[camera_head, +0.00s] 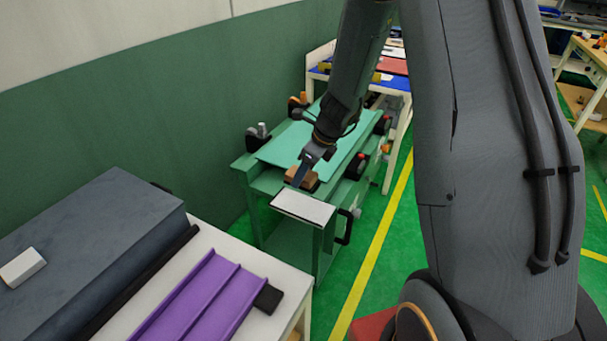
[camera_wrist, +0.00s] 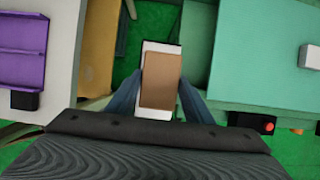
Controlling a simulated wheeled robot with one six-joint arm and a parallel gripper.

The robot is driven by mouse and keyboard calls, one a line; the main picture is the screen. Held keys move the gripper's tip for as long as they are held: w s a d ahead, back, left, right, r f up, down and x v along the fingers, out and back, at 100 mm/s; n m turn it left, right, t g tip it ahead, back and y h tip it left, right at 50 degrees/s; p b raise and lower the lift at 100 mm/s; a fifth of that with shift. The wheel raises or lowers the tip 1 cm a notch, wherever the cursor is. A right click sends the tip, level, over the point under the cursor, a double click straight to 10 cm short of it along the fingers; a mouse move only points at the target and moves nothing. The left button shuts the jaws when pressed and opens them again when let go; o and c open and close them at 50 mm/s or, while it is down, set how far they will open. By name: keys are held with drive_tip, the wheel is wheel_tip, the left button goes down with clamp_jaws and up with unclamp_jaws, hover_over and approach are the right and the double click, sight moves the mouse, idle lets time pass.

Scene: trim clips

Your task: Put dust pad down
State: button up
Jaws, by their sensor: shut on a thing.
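My gripper (camera_head: 297,178) points down beside the near end of the green cart, its blue fingers shut on a tan-brown block, which I take to be the dust pad (camera_head: 302,179). In the wrist view the pad (camera_wrist: 161,80) lies between the two fingers (camera_wrist: 160,100). A white flat rectangle with a dark edge (camera_head: 303,208) shows below the pad in the head view. In the wrist view its white rim (camera_wrist: 158,45) shows around the pad. I cannot tell whether the pad touches it. The fingers hide part of the pad's sides.
The green cart (camera_head: 275,185) has a teal top, dark holders along its sides and a black handle. A white table (camera_head: 285,275) at the lower left carries a purple tray (camera_head: 200,300) and a grey box (camera_head: 100,225) with a white block on it. Green floor shows between them.

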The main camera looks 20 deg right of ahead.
drive_tip(key=shift+d+b, duration=0.1)
drive_tip(key=shift+b, duration=0.65)
wheel_tip(320, 180, down, 10)
drive_tip(key=shift+r+b, duration=0.1)
drive_tip(key=shift+b, duration=0.6)
drive_tip(key=o, duration=0.9)
drive_tip(key=shift+o, duration=0.2)
